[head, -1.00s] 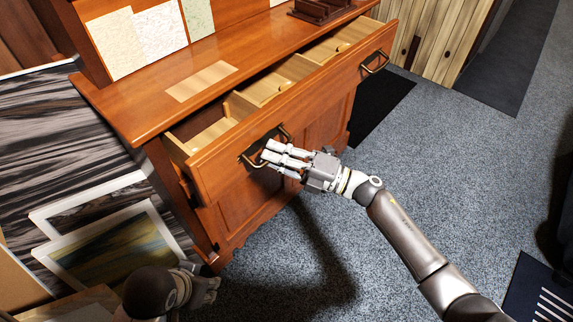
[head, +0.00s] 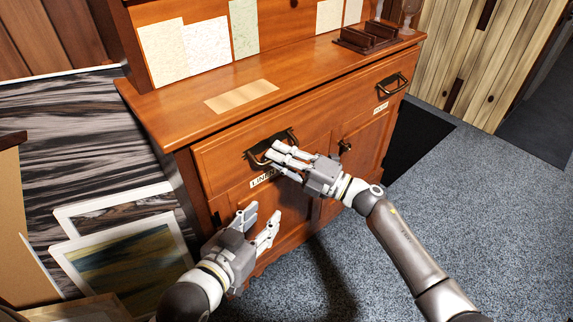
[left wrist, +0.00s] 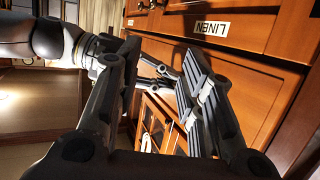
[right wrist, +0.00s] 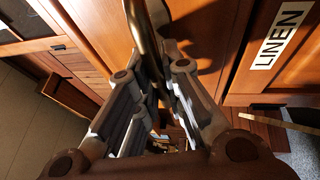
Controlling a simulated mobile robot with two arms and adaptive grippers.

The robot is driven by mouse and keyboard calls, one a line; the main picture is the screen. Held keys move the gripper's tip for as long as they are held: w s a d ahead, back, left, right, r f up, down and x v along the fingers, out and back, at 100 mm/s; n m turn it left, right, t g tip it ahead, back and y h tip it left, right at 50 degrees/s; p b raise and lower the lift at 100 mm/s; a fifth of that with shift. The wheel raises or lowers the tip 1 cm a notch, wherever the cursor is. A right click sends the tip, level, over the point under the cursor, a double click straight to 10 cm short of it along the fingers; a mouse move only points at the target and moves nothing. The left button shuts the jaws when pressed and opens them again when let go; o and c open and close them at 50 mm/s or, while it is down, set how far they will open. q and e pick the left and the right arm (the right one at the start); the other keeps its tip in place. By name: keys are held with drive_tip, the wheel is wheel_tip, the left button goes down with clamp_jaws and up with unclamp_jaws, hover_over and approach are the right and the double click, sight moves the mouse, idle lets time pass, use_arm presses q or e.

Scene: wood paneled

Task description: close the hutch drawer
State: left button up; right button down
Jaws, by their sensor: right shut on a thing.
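The wide hutch drawer (head: 325,118) sits under the countertop of the brown hutch (head: 310,66). Its inside does not show, and its front looks level with the cabinet face; any thin gap is too small to tell. My right gripper (head: 276,157) is shut on the drawer's left brass handle (head: 252,158). In the right wrist view the handle (right wrist: 146,40) runs between the fingers. The other handle (head: 392,84) is free at the right. My left gripper (head: 263,219) is open and empty, before the lower doors and apart from the drawer.
A LINEN label (head: 262,179) is below the held handle. A dark wooden rack (head: 368,38) and glassware stand on the countertop's right end. Framed pictures (head: 125,250) lean at the left. Carpet (head: 440,195) at the right is clear.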

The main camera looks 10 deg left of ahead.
drive_tip(key=shift+w+a, duration=0.25)
drive_tip(key=c, duration=1.5)
unclamp_jaws()
use_arm(q)
drive_tip(key=shift+w+d+r+t+h, duration=0.15)
drive_tip(key=shift+w+r+t, duration=0.1)
drive_tip(key=shift+r, duration=0.15)
drive_tip(key=shift+w+d+r+t+h, duration=0.15)
drive_tip(key=shift+r+t, duration=0.1)
drive_tip(key=shift+r, duration=0.15)
drive_tip(key=shift+s+a, duration=0.1)
use_arm(e)
drive_tip(key=v, duration=1.2)
drive_tip(key=shift+s+f, duration=0.1)
drive_tip(key=shift+f, duration=0.05)
